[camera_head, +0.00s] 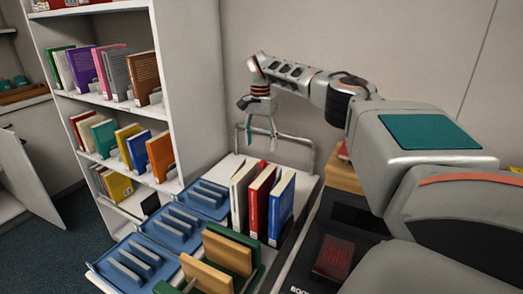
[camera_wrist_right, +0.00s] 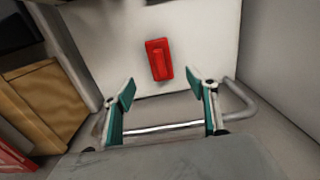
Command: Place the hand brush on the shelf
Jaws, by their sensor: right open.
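My right gripper (camera_head: 261,143) is open and empty, pointing down above the far end of the trolley near its metal handle. In the right wrist view its teal fingers (camera_wrist_right: 162,85) are spread apart. Beyond the fingertips, a red oblong item (camera_wrist_right: 158,60) lies against a pale flat surface; it may be the hand brush, but I see no bristles. In the head view I cannot make this item out. The white shelf unit (camera_head: 115,104) stands at the left with books on several boards. My left gripper is not in view.
The trolley holds blue racks (camera_head: 170,228), upright books (camera_head: 281,205) and green and tan blocks (camera_head: 228,252). A metal handle (camera_head: 300,139) rises at its far end. A dark red box (camera_head: 334,258) sits beside it. A wooden box (camera_wrist_right: 45,98) is left of the gripper.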

